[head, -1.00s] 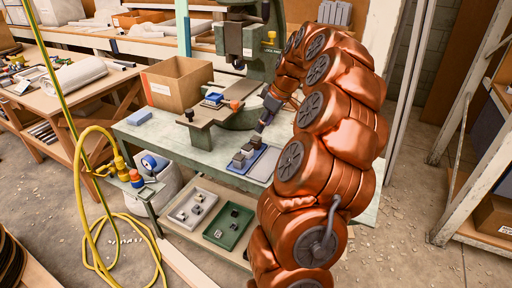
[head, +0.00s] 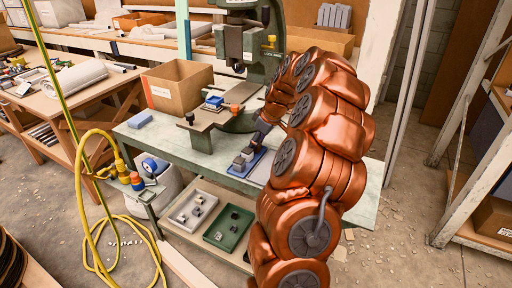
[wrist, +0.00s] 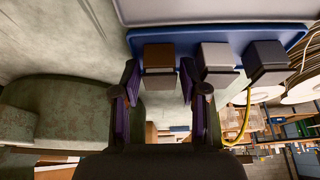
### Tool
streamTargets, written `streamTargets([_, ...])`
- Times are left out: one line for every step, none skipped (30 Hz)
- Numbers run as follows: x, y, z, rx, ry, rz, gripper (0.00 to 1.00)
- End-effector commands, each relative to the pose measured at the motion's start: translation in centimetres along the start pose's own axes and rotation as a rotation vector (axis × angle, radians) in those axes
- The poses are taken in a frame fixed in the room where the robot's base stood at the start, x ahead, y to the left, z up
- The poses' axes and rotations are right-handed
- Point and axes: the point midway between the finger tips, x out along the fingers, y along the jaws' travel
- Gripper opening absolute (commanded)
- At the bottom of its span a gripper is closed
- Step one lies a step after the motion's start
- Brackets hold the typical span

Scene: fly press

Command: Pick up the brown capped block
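In the wrist view the brown capped block (wrist: 159,56) stands at the left of a row of three blocks on a blue tray (wrist: 300,38). My gripper (wrist: 160,76) is open, with one dark and purple finger on each side of the brown block and a visible gap on both sides. I cannot tell how far the fingertips reach down along it. In the head view my gripper (head: 252,143) is just above the blue tray (head: 257,160) on the green bench; the brown block cannot be told apart there.
A light-capped block (wrist: 217,57) sits close beside my right finger, with a dark-capped block (wrist: 267,58) beyond it. The green press (head: 262,45) and a cardboard box (head: 178,85) stand behind. A grey tray (head: 180,221) and a green tray (head: 241,240) lie on the lower shelf.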

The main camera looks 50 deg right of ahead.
Motion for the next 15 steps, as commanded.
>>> streamTargets([-0.01,0.0,-0.01,0.0,0.0,0.0,0.36])
streamTargets([0.0,0.0,0.0,0.0,0.0,0.0,0.33])
streamTargets([0.0,0.0,-0.01,0.0,0.0,0.0,0.29])
streamTargets([0.0,0.0,0.0,0.0,0.0,0.0,0.26])
streamTargets([0.0,0.0,-0.01,0.0,0.0,0.0,0.23])
streamTargets([-0.02,0.0,-0.01,0.0,0.0,0.0,0.19])
streamTargets([-0.01,0.0,-0.01,0.0,0.0,0.0,0.16])
streamTargets([-0.01,0.0,-0.01,0.0,0.0,0.0,0.12])
streamTargets([-0.01,0.0,-0.01,0.0,0.0,0.0,0.08])
streamTargets([-0.01,0.0,-0.01,0.0,0.0,0.0,0.05])
streamTargets([-0.02,0.0,-0.01,0.0,0.0,0.0,0.04])
streamTargets([-0.02,0.0,-0.01,-0.001,0.0,0.0,0.04])
streamTargets([-0.02,0.0,-0.02,-0.001,0.0,0.0,0.04])
streamTargets([-0.02,0.0,-0.02,-0.001,0.0,0.0,0.04])
streamTargets([-0.02,0.0,-0.02,0.0,0.0,0.0,0.04])
